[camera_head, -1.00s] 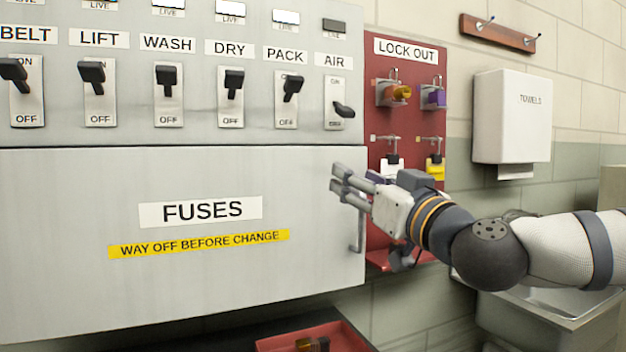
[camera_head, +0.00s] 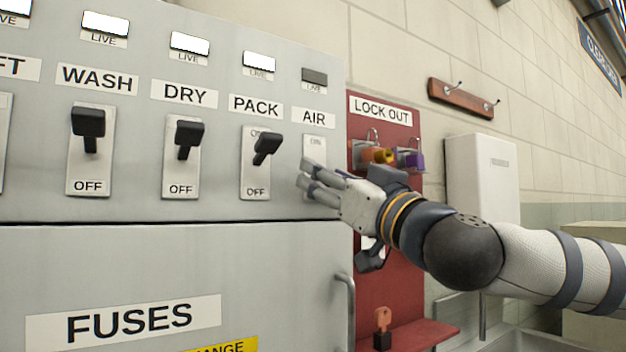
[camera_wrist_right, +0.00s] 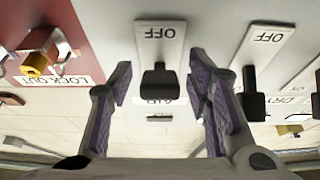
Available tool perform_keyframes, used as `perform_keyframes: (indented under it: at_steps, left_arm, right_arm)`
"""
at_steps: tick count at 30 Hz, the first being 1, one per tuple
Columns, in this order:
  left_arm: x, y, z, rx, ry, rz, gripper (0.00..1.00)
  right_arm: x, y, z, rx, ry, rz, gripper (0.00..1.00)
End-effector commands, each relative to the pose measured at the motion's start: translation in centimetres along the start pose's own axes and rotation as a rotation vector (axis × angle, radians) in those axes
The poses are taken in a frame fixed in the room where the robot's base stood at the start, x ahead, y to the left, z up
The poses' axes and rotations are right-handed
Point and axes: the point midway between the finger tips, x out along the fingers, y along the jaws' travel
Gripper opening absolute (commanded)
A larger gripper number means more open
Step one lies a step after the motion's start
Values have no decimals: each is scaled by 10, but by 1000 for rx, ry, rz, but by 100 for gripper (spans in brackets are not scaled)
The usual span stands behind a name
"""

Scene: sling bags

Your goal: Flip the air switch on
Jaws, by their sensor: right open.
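The AIR switch (camera_head: 314,150) is at the right end of the grey panel's switch row in the head view. Its lever is hidden there behind my right gripper (camera_head: 304,174), which is in front of the lower plate. In the upside-down right wrist view, the dark AIR lever (camera_wrist_right: 159,80) stands between the two spread fingers, below the OFF mark in the picture. My right gripper is open; whether a finger touches the lever cannot be told. The indicator above AIR (camera_head: 314,76) is dark. My left gripper is not in view.
The PACK switch (camera_head: 260,150) is close on the left, with its lever angled up. The red lock-out board (camera_head: 385,290) with padlocks (camera_head: 375,153) is just right of the panel. The fuse door handle (camera_head: 348,305) sticks out below. A towel box (camera_head: 482,180) hangs further right.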

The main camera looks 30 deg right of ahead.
Motion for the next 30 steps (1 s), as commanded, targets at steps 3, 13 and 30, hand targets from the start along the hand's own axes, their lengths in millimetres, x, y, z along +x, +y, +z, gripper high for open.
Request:
perform_keyframes:
  at_steps: [3, 13, 30]
  left_arm:
    - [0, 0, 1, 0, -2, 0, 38]
    - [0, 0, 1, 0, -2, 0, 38]
    - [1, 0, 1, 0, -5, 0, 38]
  right_arm:
    - [0, 0, 0, 0, 0, 0, 45]
    - [0, 0, 0, 0, -1, 0, 0]
    - [1, 0, -9, 1, -160, 1, 0]
